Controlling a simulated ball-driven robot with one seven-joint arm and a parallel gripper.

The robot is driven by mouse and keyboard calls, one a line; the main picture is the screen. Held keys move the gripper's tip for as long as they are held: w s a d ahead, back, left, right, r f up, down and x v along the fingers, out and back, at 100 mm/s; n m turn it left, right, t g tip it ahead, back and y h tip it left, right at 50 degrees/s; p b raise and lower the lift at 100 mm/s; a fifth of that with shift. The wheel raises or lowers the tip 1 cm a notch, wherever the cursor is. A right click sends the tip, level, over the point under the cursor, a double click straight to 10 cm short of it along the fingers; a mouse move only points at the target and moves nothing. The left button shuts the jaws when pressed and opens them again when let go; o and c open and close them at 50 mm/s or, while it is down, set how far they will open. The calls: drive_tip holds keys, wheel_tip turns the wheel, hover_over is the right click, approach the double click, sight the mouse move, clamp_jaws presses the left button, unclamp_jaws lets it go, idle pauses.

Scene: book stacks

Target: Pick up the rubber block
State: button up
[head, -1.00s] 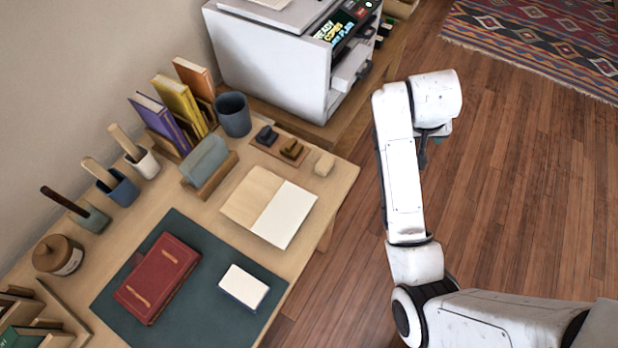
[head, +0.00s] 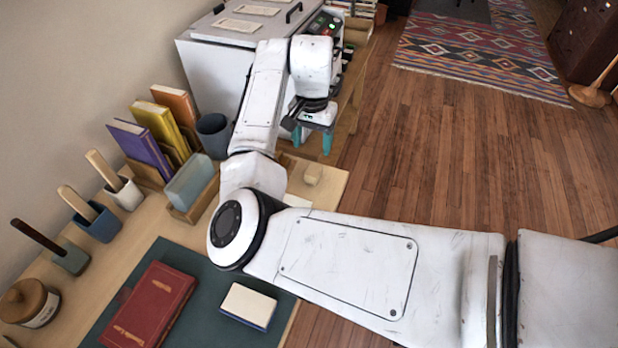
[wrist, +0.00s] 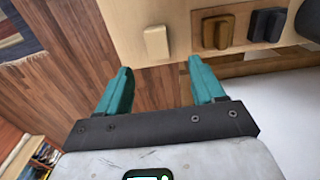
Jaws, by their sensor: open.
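A small cream block (head: 313,174), which looks like the rubber block, sits near the right edge of the wooden desk. It also shows in the wrist view (wrist: 156,42), just beyond and between my fingertips, close to the desk edge. My gripper (head: 313,142) has teal fingers spread apart and empty. In the head view it hangs past the desk's right side, on the printer side of the block. In the wrist view my gripper (wrist: 160,72) is apart from the block, with floor showing between its fingers.
A brown stamp (wrist: 217,32) and a dark stamp (wrist: 267,25) stand on a tray beside the block. A large white printer (head: 210,70) stands behind. A grey cup (head: 213,135), books and a red book (head: 150,305) are on the desk. Open floor lies to the right.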

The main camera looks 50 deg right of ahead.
sight(314, 169)
drive_tip(key=f, duration=0.9)
drive_tip(key=shift+s+d+f, duration=0.15)
drive_tip(key=shift+s+f, duration=0.05)
drive_tip(key=shift+f, duration=0.15)
drive_tip(key=c, duration=1.1)
drive_tip(key=shift+r, duration=0.1)
